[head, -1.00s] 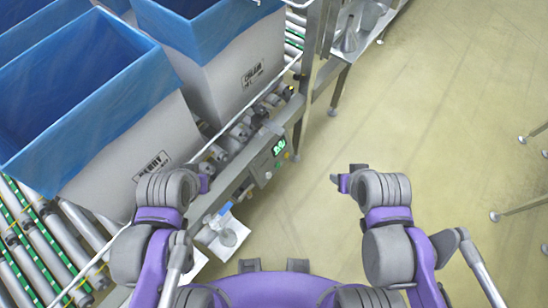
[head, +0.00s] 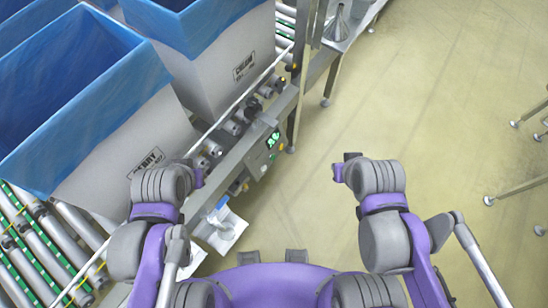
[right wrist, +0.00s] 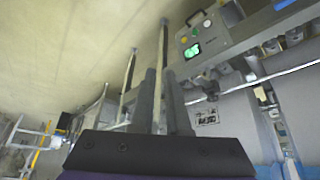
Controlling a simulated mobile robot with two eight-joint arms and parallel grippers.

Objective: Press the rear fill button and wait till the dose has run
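I cannot tell which one is the rear fill button. My left gripper (head: 199,177) is left of the box, by the rail; its fingers are too small to judge. My right gripper (head: 338,172) is right of the box over open floor, apart from it. Its two fingers (right wrist: 160,95) show a narrow gap with nothing between them.
White boxes with blue liners (head: 150,98) stand on the roller conveyor (head: 40,245) at left. A small white plate with a blue part (head: 222,228) sits low by the rail. A steel funnel (head: 338,25) is at the far end. The floor (head: 420,110) at right is mostly clear.

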